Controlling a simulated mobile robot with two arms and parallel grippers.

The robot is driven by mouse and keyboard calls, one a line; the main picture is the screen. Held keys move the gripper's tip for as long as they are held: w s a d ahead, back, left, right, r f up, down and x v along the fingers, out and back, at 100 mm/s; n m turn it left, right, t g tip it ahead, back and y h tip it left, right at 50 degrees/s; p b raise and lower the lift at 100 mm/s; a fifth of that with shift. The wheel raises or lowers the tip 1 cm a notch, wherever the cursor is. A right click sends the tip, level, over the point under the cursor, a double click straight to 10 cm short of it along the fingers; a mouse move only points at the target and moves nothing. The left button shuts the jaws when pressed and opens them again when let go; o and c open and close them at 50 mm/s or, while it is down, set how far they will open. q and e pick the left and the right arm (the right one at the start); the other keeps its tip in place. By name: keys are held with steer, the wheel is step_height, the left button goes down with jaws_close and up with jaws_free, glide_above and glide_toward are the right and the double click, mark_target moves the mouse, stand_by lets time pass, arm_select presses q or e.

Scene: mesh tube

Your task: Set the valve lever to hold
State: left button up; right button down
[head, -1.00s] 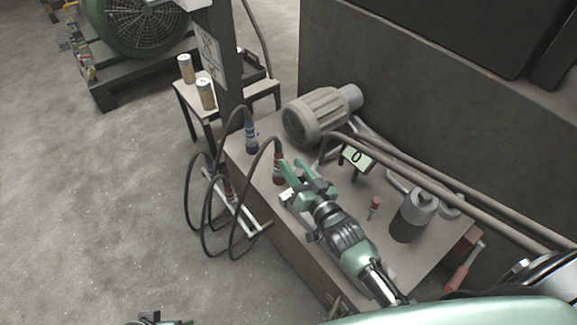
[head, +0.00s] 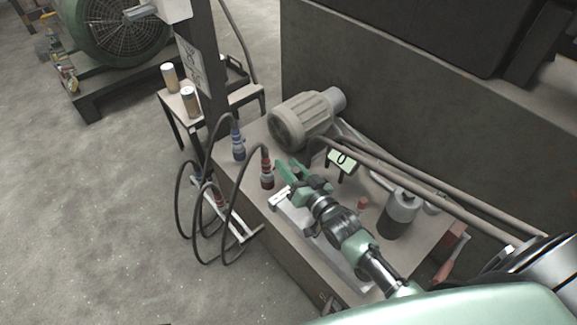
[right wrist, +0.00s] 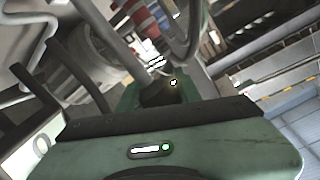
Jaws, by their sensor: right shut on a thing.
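My right gripper (head: 294,177) is over the grey bench, just right of a red hose coupling (head: 267,170). It is shut on a small dark piece (right wrist: 163,93), which seems to be the valve lever; the right wrist view shows it just beyond the gripper's green body. In the head view my gripper hides most of it. A pale block with a white label (head: 280,197) lies beside and below the gripper. The lever's exact setting cannot be read. My left gripper is not in view.
A display reading 0 (head: 341,161) stands right of the gripper. Pipes cross the right side. Hoses hang off the bench's left edge.

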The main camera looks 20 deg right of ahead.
steer(key=shift+d+f, duration=0.1)
steer(key=shift+f, duration=0.05)
steer(key=c, duration=1)
jaws_free()
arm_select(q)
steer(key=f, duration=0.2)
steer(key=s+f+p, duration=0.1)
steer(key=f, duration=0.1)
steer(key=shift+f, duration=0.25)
arm_select(e)
steer(key=v, duration=0.7)
steer(key=shift+s, duration=0.35)
